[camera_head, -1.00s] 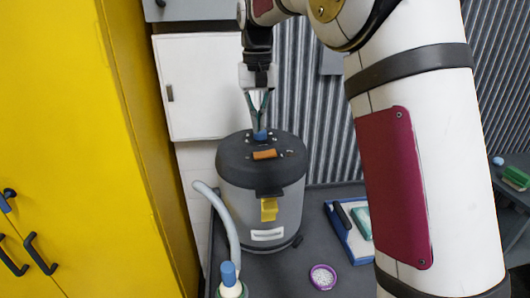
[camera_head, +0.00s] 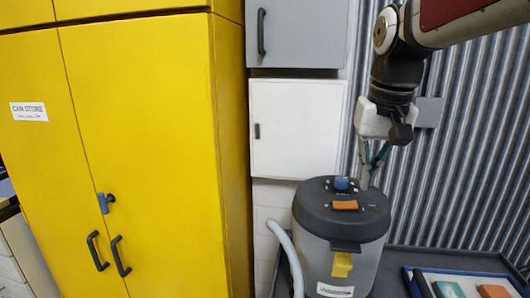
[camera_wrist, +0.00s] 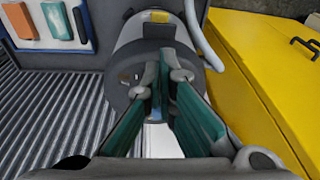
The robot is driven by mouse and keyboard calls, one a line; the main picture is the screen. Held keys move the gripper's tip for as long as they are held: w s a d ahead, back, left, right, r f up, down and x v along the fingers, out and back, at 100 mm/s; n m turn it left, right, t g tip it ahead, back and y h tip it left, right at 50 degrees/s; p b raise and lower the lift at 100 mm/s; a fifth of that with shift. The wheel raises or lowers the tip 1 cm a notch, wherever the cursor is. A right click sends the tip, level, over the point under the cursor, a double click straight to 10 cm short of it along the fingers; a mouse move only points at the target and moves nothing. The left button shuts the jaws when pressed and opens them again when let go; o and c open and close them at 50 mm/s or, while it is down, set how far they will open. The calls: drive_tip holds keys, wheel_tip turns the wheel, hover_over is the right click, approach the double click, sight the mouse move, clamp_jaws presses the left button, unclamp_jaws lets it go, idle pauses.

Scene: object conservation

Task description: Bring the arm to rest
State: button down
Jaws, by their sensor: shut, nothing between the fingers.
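My gripper (camera_head: 367,182) hangs at the right in the head view, fingers pointing down, just behind and to the right of the canister's blue knob (camera_head: 341,183). The green-padded fingers are shut with nothing between them. In the wrist view the fingertips (camera_wrist: 166,78) meet in front of the dark lid. The arm reaches in from the upper right of the head view. The grey canister (camera_head: 335,258) with its black lid stands upright on the dark bench, with an orange piece (camera_head: 344,205) on the lid and a yellow latch (camera_head: 342,264) on its front.
A tall yellow cabinet (camera_head: 150,150) fills the left. A white wall cabinet (camera_head: 295,130) and corrugated metal wall (camera_head: 455,150) are behind. A pale hose (camera_head: 286,250) curves beside the canister. A blue-edged tray (camera_head: 468,278) with green and orange blocks lies to the right.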

drive_tip(key=s+f+t, duration=0.1)
drive_tip(key=s+f, duration=0.2)
drive_tip(key=s, duration=0.6)
drive_tip(key=s+f+n+t, duration=0.1)
drive_tip(key=s+f+t, duration=0.1)
drive_tip(key=s, duration=0.8)
drive_tip(key=shift+s+f, duration=0.25)
drive_tip(key=shift+f, duration=0.4)
drive_tip(key=shift+a, duration=0.1)
